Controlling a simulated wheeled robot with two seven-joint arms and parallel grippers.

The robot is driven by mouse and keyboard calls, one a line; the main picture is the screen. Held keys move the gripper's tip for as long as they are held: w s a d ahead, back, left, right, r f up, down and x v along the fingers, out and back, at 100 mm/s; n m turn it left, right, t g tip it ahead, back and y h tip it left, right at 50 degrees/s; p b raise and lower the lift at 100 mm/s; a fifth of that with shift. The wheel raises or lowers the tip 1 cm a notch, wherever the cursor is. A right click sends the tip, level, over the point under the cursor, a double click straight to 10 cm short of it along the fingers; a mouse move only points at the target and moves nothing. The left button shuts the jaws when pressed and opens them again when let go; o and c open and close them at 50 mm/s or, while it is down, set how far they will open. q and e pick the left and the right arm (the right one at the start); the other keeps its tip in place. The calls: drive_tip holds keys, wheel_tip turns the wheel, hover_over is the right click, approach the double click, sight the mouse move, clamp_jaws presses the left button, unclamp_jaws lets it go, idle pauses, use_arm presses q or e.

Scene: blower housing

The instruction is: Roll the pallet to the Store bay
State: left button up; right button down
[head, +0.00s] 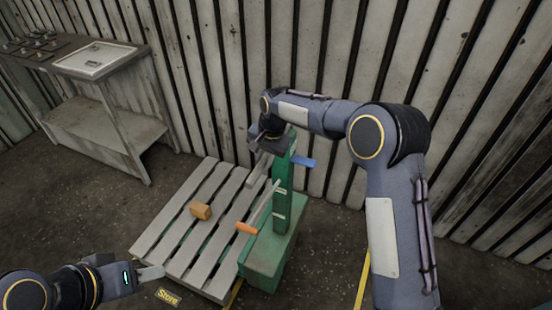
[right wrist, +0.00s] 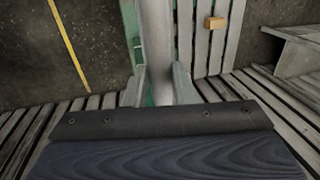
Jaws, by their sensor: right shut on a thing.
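The pallet (head: 172,230) is grey and slatted and lies on the floor. A green upright (head: 283,200) rises from a green base (head: 268,262) at the pallet's right end. My right gripper (head: 262,152) is above the pallet, beside the top of the upright. In the right wrist view, its jaws (right wrist: 160,90) are shut on a grey bar (right wrist: 157,35), which looks like a handle. The yellow Store label (head: 167,297) is on the floor at the pallet's near edge. My left gripper (head: 152,273) is near the pallet's near left corner; its jaw opening is unclear.
A bench (head: 110,125) stands at the back left. A slatted wall (head: 240,60) runs behind. Yellow floor lines (head: 362,280) run near the pallet. Open floor lies between bench and pallet.

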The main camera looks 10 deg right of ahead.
drive_tip(key=shift+w+a, duration=0.3)
drive_tip(key=shift+a, duration=0.2)
drive_tip(key=c, duration=1.2)
unclamp_jaws()
drive_tip(key=shift+c, duration=0.2)
drive_tip(key=shift+s+d+r+b, duration=0.15)
drive_tip(key=shift+d+r, duration=0.1)
drive_tip(key=shift+r, duration=1)
drive_tip(key=shift+s+d+r+b, duration=0.1)
drive_tip(key=shift+d+r+b, duration=0.1)
drive_tip(key=shift+r, duration=1.1)
drive_tip(key=shift+s+d+r+b, duration=0.1)
drive_tip(key=shift+d+r, duration=0.15)
drive_tip(key=shift+r, duration=1)
